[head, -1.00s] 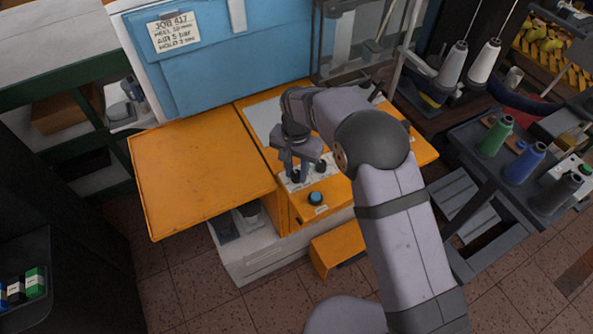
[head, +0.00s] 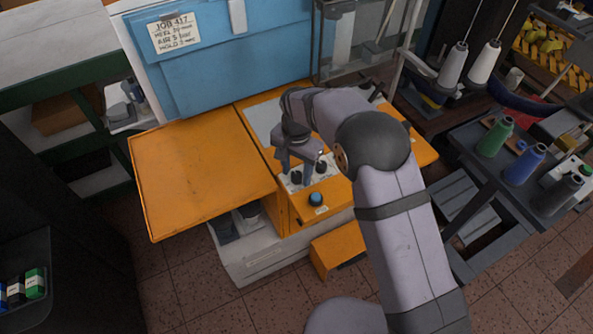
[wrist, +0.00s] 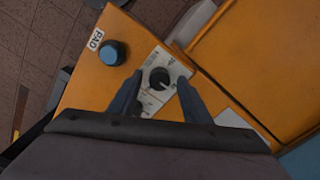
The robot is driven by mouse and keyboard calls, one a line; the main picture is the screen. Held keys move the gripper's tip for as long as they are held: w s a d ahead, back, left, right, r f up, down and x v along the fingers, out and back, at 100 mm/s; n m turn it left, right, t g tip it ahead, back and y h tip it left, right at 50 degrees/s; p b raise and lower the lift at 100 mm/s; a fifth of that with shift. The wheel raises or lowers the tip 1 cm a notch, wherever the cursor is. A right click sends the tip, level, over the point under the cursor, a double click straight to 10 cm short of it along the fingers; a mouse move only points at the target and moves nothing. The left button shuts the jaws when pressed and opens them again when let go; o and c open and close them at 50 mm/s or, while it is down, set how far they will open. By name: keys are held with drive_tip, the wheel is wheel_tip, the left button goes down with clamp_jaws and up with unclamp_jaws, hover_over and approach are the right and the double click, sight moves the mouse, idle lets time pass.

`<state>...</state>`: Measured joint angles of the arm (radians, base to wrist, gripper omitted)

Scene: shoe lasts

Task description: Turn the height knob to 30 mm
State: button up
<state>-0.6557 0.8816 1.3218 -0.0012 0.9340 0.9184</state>
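A black round knob (wrist: 159,78) sits on a white scale plate (wrist: 154,104) on the orange machine top. Its light pointer mark is small and the scale numbers are too blurred to read. My gripper (wrist: 158,86) is open, with one finger on each side of the knob; I see gaps between the fingers and the knob. In the head view my gripper (head: 297,176) points down over the front panel, where black knobs show beside it. Which of them is the height knob I cannot tell from the labels.
A blue knob (wrist: 112,53) beside a PAD label stands close to the scale plate; it also shows in the head view (head: 316,199). An orange side table (head: 200,180) extends left. A blue panel with a job card (head: 174,32) stands behind. Thread spools (head: 495,137) are at right.

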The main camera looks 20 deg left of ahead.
sight(297, 175)
drive_tip(key=shift+r+b, duration=1.1)
drive_tip(key=shift+r, duration=2.55)
drive_tip(key=shift+d, duration=0.1)
drive_tip(key=s+d+r+n, duration=0.1)
drive_tip(key=s+d, duration=0.1)
drive_tip(key=d, duration=0.8)
drive_tip(key=s+d+r, duration=0.1)
drive_tip(key=s+d, duration=0.2)
drive_tip(key=d, duration=0.7)
drive_tip(key=s+d+f+n, duration=0.2)
drive_tip(key=s+d+f, duration=0.1)
drive_tip(key=s+d, duration=0.8)
drive_tip(key=s, duration=0.3)
drive_tip(key=shift+d, duration=0.2)
drive_tip(key=shift+f, duration=0.1)
